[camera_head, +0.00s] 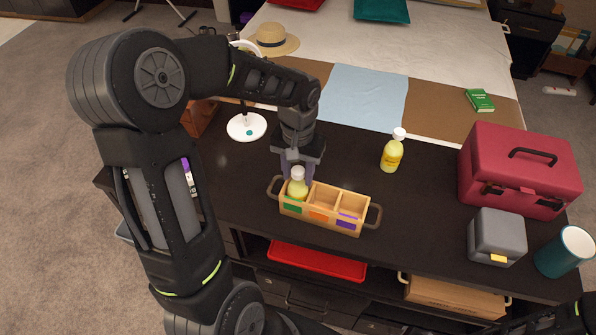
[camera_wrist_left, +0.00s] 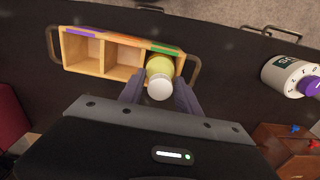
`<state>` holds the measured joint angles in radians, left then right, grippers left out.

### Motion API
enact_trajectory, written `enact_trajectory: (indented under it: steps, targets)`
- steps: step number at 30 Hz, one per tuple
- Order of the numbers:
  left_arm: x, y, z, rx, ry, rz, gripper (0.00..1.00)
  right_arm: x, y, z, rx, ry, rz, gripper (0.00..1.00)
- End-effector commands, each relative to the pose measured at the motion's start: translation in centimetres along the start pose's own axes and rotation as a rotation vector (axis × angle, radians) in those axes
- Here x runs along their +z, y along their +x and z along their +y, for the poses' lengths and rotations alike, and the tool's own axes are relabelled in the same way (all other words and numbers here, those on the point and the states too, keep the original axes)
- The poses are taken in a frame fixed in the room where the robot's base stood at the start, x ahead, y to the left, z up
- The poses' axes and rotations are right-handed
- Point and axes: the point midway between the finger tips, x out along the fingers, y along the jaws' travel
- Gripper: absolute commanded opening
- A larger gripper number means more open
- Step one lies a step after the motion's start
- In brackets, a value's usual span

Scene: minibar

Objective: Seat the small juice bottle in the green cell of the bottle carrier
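The bottle carrier (camera_head: 330,221) is a light wooden box with dark end handles and three cells in a row, standing on the dark counter. Its cells are marked with green, orange and purple labels. The small juice bottle (camera_head: 298,186), yellow with a white cap, stands upright in the green cell; its lower part is hidden by the carrier wall. It also shows in the left wrist view (camera_wrist_left: 160,68). My left gripper (camera_head: 298,174) points down over this cell. Its fingers are on either side of the bottle and look slightly apart from it. My right gripper is out of view.
A second yellow bottle (camera_head: 392,154) stands on the counter behind the carrier to the right. A red toolbox (camera_head: 515,185), a grey box (camera_head: 496,240) and a teal cup (camera_head: 565,252) fill the right end. The orange and purple cells are empty.

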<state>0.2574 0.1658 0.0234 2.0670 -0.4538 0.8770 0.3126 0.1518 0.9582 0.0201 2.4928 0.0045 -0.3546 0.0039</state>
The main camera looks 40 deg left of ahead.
Motion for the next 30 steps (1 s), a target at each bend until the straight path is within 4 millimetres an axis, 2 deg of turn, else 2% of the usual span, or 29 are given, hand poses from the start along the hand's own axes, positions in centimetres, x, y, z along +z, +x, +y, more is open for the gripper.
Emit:
enact_trajectory:
  steps: [4, 11, 16, 20, 30]
  targets:
    - [0.0, 0.0, 0.0, 0.000, 0.000, 0.000, 0.51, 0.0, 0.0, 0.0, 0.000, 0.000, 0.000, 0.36]
    - [0.0, -0.1, 0.0, 0.000, 0.000, 0.000, 0.51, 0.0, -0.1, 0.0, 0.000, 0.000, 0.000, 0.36]
    - [-0.1, -0.9, 0.0, -0.001, 0.000, 0.002, 0.51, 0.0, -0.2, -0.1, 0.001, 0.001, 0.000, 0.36]
    - [-0.2, -2.7, 0.0, -0.001, 0.000, 0.006, 0.51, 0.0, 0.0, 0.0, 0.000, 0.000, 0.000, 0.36]
    - [-0.1, -9.6, 0.0, 0.001, 0.000, 0.004, 0.51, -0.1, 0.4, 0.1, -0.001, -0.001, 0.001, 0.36]
